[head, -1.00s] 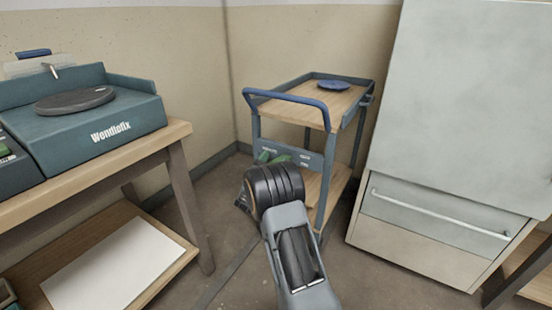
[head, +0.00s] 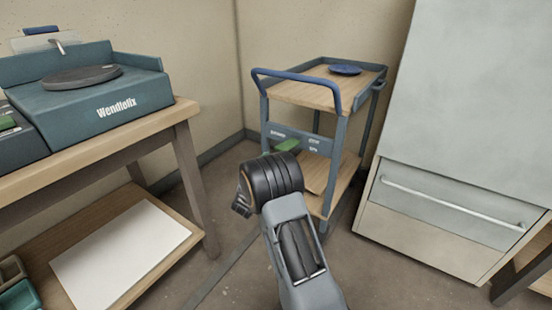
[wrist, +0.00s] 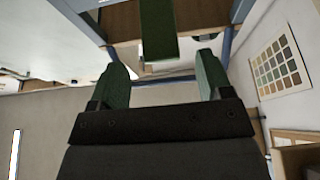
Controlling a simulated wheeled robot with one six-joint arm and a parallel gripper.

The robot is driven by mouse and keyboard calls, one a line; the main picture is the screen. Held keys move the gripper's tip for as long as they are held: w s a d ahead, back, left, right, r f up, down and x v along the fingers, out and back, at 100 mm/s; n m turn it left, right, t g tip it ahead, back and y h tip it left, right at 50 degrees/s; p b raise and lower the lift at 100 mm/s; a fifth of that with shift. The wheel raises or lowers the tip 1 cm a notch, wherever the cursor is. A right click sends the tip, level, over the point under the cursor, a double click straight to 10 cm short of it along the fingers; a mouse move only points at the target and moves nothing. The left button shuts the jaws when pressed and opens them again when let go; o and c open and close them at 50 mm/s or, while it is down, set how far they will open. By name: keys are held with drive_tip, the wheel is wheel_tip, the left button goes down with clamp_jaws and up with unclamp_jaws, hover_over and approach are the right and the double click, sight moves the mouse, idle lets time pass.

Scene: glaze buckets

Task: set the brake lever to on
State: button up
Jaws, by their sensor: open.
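The brake lever is a green bar (head: 288,145) on the grey-blue plate (head: 318,147) at the near end of the trolley (head: 300,90). The plate carries small white labels, too small to read surely. In the head view my dark wrist stands just in front of and below the lever and hides part of the plate. In the wrist view the green lever (wrist: 158,30) points down from the top edge, ahead of my gripper (wrist: 163,72). My gripper is open and empty, its two green fingers apart on either side of the lever's line. No contact shows.
The trolley has a blue handle (head: 300,76) above the plate and a blue plate-like disc (head: 345,70) on top. A wooden bench (head: 110,140) with a potter's wheel (head: 85,80) stands left. A large pale cabinet (head: 460,130) stands right. Floor between is clear.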

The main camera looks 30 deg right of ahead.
drive_tip(key=shift+s+a+f, duration=0.35)
drive_tip(key=shift+a+f, duration=0.35)
drive_tip(key=shift+s+a+f, duration=0.35)
drive_tip(key=shift+a+f, duration=0.3)
drive_tip(key=shift+f, duration=0.05)
drive_tip(key=p+v, duration=0.3)
drive_tip(key=v, duration=1)
drive_tip(key=shift+s+a, duration=0.2)
drive_tip(key=shift+a, duration=0.1)
drive_tip(key=shift+f, duration=0.1)
